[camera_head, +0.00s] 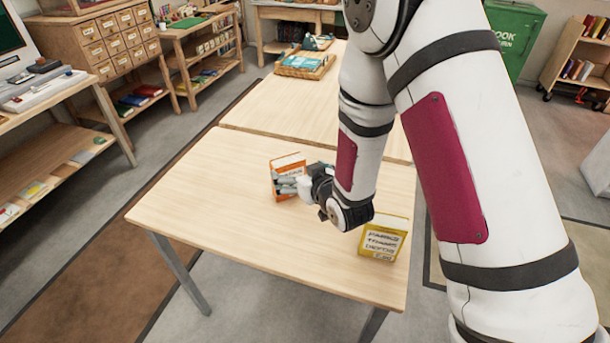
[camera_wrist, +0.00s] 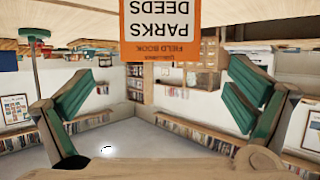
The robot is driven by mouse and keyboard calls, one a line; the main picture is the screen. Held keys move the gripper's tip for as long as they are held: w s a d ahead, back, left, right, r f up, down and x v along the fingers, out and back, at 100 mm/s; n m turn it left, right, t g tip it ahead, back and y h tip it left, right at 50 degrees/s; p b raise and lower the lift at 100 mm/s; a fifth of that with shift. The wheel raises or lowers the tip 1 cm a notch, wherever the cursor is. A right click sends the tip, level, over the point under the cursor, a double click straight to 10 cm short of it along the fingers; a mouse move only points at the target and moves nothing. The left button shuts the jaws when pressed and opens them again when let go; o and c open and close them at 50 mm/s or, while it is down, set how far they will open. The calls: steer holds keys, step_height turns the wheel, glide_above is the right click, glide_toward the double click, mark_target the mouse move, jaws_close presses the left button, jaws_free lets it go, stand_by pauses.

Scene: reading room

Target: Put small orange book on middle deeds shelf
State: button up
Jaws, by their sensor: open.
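A small orange book (camera_head: 290,165) stands upright on the near wooden table in the head view. In the wrist view, which is upside down, its orange and white cover (camera_wrist: 160,30) reads "PARKS DEEDS FIELD BOOK" at the top middle. My gripper (camera_head: 290,186) is at the book's near right side and hides part of it. In the wrist view my gripper's green-padded fingers (camera_wrist: 160,95) are spread wide with nothing between their pads. A deeds shelf cannot be told for certain in either view.
A yellow book (camera_head: 383,240) stands on the near table (camera_head: 215,205), right of my gripper. A tray of items (camera_head: 305,65) is on the far table. A labelled drawer cabinet (camera_head: 100,45), low shelves and a book cart (camera_head: 580,60) stand around. The near table's left side is clear.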

steer(key=shift+v, duration=2.05)
